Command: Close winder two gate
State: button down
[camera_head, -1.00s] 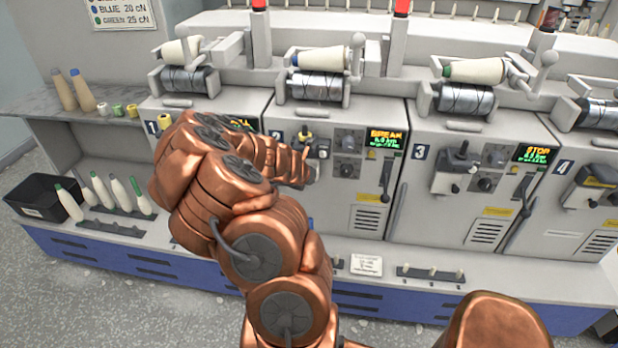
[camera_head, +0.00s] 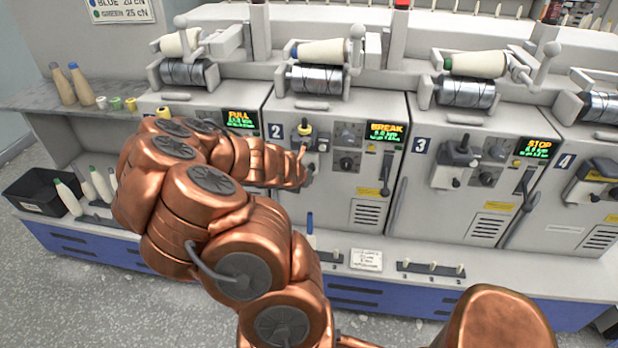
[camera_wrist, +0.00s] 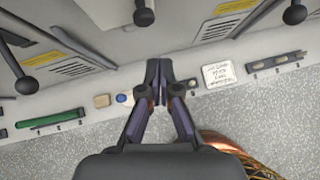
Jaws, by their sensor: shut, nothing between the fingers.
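Winder two (camera_head: 335,200) is the grey panel marked 2, with a lit screen (camera_head: 385,131) reading BREAK. Near its upper left is a small fitting with a yellow top (camera_head: 305,130), partly hidden by my arm. A dark lever (camera_head: 387,170) hangs down at its right side. I cannot tell for certain which part is the gate. My gripper (camera_wrist: 158,72) is shut and empty in the wrist view, pointing at the lower front edge of the machine. A black lever knob (camera_wrist: 144,15) is ahead of the fingertips, apart from them. In the head view my arm ends before winder two's left half.
Winder three (camera_head: 410,215) stands to the right, its screen reading STOP. Below are a ledge with a white card (camera_head: 366,260) and a peg rack (camera_head: 430,268). A black bin (camera_head: 38,192) and upright bobbins are at the left. Grey floor lies in front.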

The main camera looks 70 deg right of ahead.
jog(key=s+v, duration=0.1)
jog(key=v, duration=0.7)
jog(key=shift+s+r, duration=0.15)
jog(key=shift+s, duration=0.1)
jog(key=shift+a, duration=0.1)
jog(key=w+a+r+m+p, duration=0.3)
jog(key=w+a+r+m, duration=0.2)
jog(key=a+r+m, duration=0.7)
jog(key=s+a+m+y+p, duration=0.1)
jog(key=s+a+m+y, duration=0.1)
jog(key=a, duration=0.9)
jog(key=s+a+r+m+g+y+p, duration=0.1)
jog(key=s+a+m+y, duration=0.1)
jog(key=a, duration=1)
jog(key=s+a+r+m+y+p, duration=0.1)
jog(key=s+a+y, duration=0.3)
jog(key=a, duration=0.8)
jog(key=shift+m+g+y, duration=0.3)
jog(key=shift+m+y, duration=0.1)
jog(key=shift+y, duration=0.1)
